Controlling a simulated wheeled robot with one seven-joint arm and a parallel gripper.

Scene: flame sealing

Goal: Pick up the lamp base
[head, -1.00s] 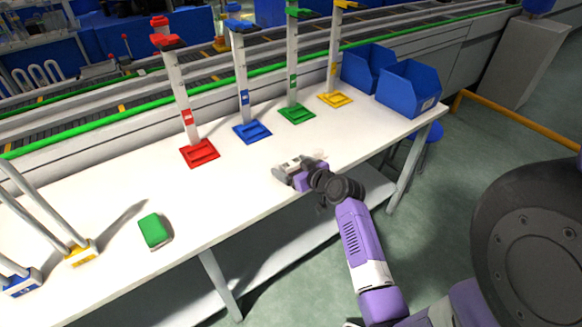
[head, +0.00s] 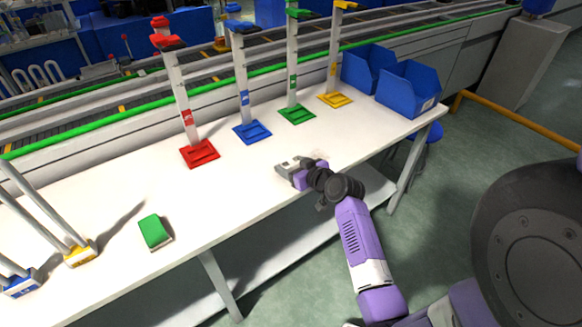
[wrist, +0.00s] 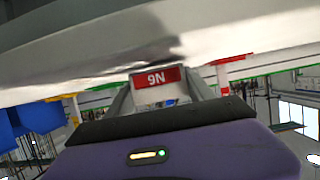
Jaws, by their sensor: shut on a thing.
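My gripper (head: 285,167) is low over the white table near its front edge, in the middle of the head view. In the wrist view its two grey fingers (wrist: 158,92) are on either side of a small pale piece with a red label reading 9N, which I take to be the lamp base (wrist: 157,78). The gripper is shut on it. In the head view the piece is too small and too covered by the gripper to make out. Whether it touches the table cannot be told.
Red (head: 199,154), blue (head: 252,132), green (head: 297,114) and yellow (head: 335,100) stands with tall posts line the table's back. Blue bins (head: 408,88) stand at the right. A green block (head: 154,232) lies at the left front. The table between is clear.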

